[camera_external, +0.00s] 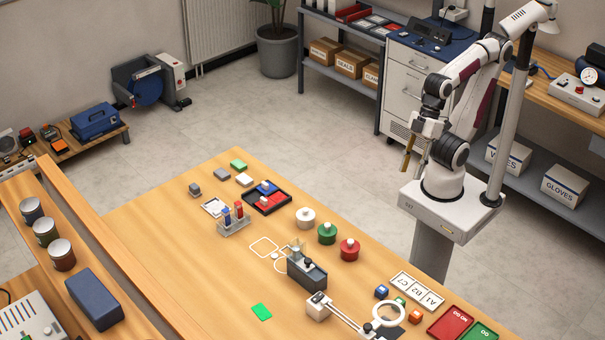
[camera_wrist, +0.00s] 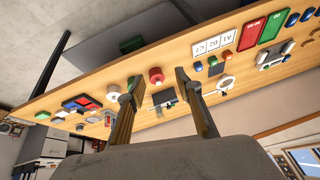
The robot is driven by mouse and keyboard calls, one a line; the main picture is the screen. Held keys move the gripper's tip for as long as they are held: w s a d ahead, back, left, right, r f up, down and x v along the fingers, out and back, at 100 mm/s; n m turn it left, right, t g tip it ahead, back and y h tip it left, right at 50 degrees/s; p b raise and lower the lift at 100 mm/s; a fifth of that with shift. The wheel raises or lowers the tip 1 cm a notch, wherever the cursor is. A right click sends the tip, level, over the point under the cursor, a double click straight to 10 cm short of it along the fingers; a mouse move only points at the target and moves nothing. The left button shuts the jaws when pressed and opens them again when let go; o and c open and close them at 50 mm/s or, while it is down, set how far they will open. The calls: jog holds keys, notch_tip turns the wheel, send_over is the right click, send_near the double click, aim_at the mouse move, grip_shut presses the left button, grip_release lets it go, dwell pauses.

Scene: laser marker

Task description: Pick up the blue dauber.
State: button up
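The blue dauber (camera_external: 226,215) stands upright in a small grey rack (camera_external: 234,228) on the wooden table, beside a red dauber (camera_external: 239,211). My gripper (camera_external: 414,165) is raised off the table's far right side, well away from the rack. In the wrist view my gripper (camera_wrist: 155,82) has its two fingers spread apart with nothing between them. The blue dauber is too small to make out clearly in the wrist view.
A black tray with red and blue compartments (camera_external: 283,203) lies just behind the rack. White (camera_external: 305,218), green (camera_external: 327,233) and red (camera_external: 349,250) round pots stand to its right. A dark block device (camera_external: 307,272) and a ring magnifier (camera_external: 388,314) stand nearer the front.

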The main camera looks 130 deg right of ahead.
aim_at(236, 204)
jog(key=w+d+m+t+y, duration=0.2)
jog(key=w+d+m, duration=0.2)
jog(key=w+m, duration=0.75)
jog(key=w+d+m+t+y, duration=0.1)
jog(key=w+d+m+y, duration=0.35)
jog(key=w, duration=1.15)
jog(key=w+d+f+m+t+h, duration=0.25)
jog(key=w+d+m, duration=0.2)
jog(key=d, duration=0.25)
jog(key=w+d+f+m+t+h, duration=0.1)
jog(key=w+d+f+m, duration=0.35)
jog(key=d, duration=0.25)
jog(key=d+f+m+t+h, duration=0.1)
jog(key=d+f+m, duration=0.3)
jog(key=d, duration=0.4)
jog(key=d+f+m+h, duration=0.3)
jog(key=d+m, duration=0.2)
jog(key=d, duration=0.3)
jog(key=shift+w+d+f+t, duration=0.35)
jog(key=shift+w+f, duration=0.05)
jog(key=shift+x, duration=1.3)
jog(key=shift+w, duration=0.1)
